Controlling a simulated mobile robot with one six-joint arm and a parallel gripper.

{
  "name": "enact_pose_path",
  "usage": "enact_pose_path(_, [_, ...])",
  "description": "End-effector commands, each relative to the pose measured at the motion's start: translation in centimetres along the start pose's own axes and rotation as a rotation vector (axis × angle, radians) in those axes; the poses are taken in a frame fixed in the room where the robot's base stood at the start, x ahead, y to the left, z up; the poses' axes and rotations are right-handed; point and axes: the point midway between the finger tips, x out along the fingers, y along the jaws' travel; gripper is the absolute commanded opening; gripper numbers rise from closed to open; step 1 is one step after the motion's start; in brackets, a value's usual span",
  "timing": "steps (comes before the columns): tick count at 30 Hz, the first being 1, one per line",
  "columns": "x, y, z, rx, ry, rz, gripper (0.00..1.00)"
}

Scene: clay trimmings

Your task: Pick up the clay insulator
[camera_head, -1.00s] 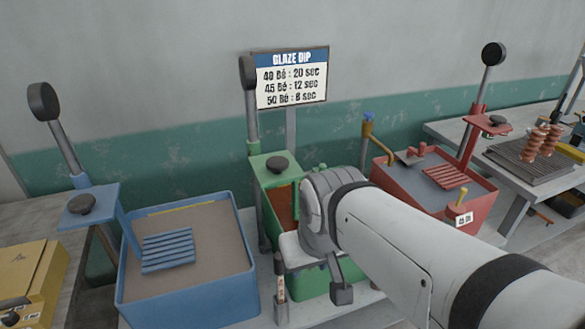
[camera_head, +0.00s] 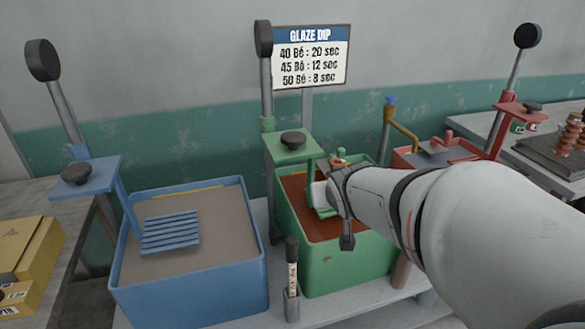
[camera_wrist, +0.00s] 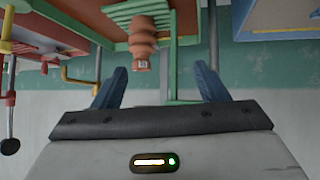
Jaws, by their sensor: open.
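The clay insulator (camera_wrist: 142,40) is a ribbed orange-brown piece in the wrist view, which is upside down. It is at the green slatted rack (camera_wrist: 126,12), with a small pale label on its end. My gripper (camera_wrist: 160,72) is open, its two blue fingers apart and empty. The insulator lies beyond the fingertips, within the gap's width and left of its middle. In the head view my gripper is over the green tank (camera_head: 345,270), its fingers hidden by my wrist. A small brown part behind my wrist may be the insulator.
The green tank holds brown glaze, with a green post and lever (camera_head: 265,85) at its back left. A blue tank (camera_head: 190,290) stands left and a red tank (camera_head: 425,160) right. A marker in a holder (camera_head: 291,275) stands in front. Ribbed pieces (camera_head: 570,135) stand far right.

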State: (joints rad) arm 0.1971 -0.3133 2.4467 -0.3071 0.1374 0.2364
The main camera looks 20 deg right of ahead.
Motion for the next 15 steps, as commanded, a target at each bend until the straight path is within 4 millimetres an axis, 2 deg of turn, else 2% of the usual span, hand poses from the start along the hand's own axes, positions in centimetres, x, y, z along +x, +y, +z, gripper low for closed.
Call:
enact_pose_path(1, [3.6,0.9,1.3,0.011,0.067,0.008,0.67])
enact_pose_path(6, [9.9,3.8,0.2,0.029,0.343,0.007,0.67])
enact_pose_path(10, [12.7,5.2,0.1,0.036,0.511,-0.038,0.67])
enact_pose_path(15, [14.3,6.1,0.2,0.042,0.648,-0.093,0.67])
